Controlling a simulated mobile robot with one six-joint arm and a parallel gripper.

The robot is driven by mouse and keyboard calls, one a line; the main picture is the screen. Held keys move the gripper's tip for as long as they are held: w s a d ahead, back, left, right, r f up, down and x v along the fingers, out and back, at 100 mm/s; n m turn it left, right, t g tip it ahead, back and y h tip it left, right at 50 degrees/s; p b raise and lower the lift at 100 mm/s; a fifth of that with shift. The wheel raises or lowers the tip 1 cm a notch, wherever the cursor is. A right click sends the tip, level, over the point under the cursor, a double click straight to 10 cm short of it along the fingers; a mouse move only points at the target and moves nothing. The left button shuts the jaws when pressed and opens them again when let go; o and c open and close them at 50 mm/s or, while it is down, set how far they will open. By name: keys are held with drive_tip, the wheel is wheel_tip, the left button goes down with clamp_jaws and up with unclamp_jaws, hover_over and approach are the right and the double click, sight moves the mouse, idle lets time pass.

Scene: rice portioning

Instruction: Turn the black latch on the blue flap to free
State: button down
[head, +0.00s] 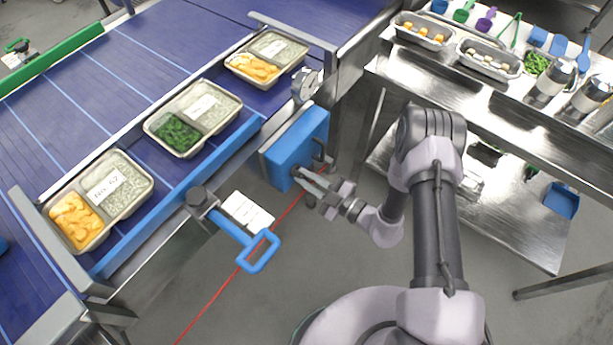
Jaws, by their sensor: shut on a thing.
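The blue flap (287,150) hangs on the near side of the conveyor frame, at the middle of the head view. My gripper (300,173) reaches it from the right, with its fingertips at the lower front face of the flap. The jaws are shut on a small dark part there, which looks like the black latch (296,170). The fingers hide most of the latch, so its turn angle cannot be told. Another dark fitting (320,158) shows at the flap's right edge.
A blue handle (258,250) on a dark pivot sticks out left of the flap. Trays of rice with food (193,117) stand on the blue conveyor (120,70). A steel table (450,85) with pans and utensils stands at right. A red line crosses the open floor.

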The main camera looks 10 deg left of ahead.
drive_tip(key=n, duration=0.5)
drive_tip(key=shift+s+f+n, duration=0.1)
drive_tip(key=shift+n, duration=0.2)
drive_tip(key=n, duration=0.4)
drive_tip(key=shift+f+n, duration=0.1)
drive_tip(key=shift+n, duration=0.3)
drive_tip(key=c, duration=1.4)
unclamp_jaws()
drive_tip(key=p+v, duration=0.3)
drive_tip(key=v, duration=1.4)
drive_tip(key=shift+d, duration=0.2)
